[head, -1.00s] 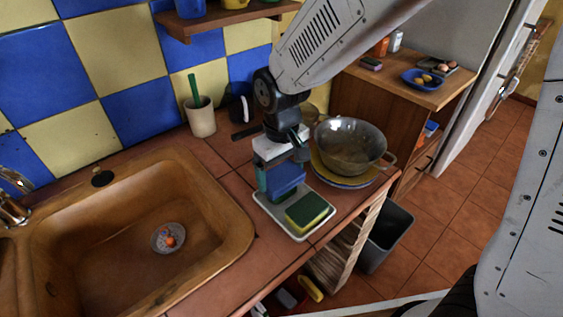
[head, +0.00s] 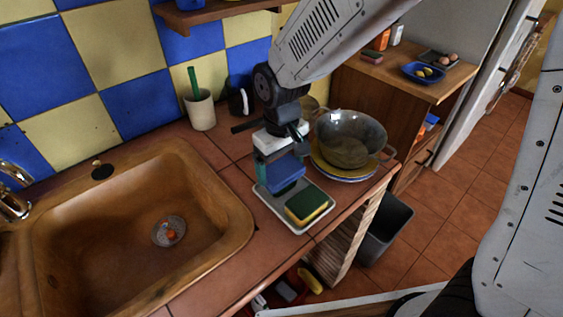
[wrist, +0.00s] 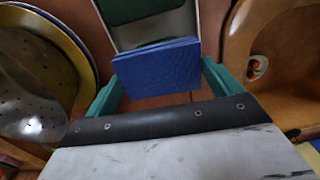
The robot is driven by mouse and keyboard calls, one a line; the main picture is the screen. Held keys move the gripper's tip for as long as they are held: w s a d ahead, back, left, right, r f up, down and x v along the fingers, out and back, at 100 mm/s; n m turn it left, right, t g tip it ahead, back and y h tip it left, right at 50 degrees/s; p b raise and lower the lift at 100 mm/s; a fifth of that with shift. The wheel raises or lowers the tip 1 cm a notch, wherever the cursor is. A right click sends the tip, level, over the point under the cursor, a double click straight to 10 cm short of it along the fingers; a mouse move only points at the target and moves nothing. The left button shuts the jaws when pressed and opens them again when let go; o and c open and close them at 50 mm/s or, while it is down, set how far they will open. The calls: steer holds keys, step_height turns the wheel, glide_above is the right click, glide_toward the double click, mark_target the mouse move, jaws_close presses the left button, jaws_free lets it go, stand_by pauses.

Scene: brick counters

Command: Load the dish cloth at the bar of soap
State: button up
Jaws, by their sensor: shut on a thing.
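My gripper (head: 281,166) is shut on a folded blue dish cloth (head: 286,172). The cloth also shows between my teal fingers in the wrist view (wrist: 157,68). It hangs over the left part of a pale tray (head: 295,224) on the counter; I cannot tell whether it touches the tray. A green and yellow sponge-like block (head: 307,206) lies on the tray, just right of the cloth. I cannot pick out a bar of soap for certain. A small reddish block (head: 372,57) on the wooden cabinet is too small to identify.
A metal colander (head: 350,140) sits on stacked plates (head: 375,172) right of the gripper. A brown sink (head: 110,240) is to the left. A cup (head: 200,110) and a dark mug (head: 240,96) stand behind. A blue dish (head: 424,73) is on the wooden cabinet (head: 400,85).

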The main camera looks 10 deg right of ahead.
mark_target(281, 168)
steer(key=shift+f, duration=0.5)
stand_by(1.1)
steer(key=shift+r, duration=0.1)
steer(key=shift+r, duration=3.45)
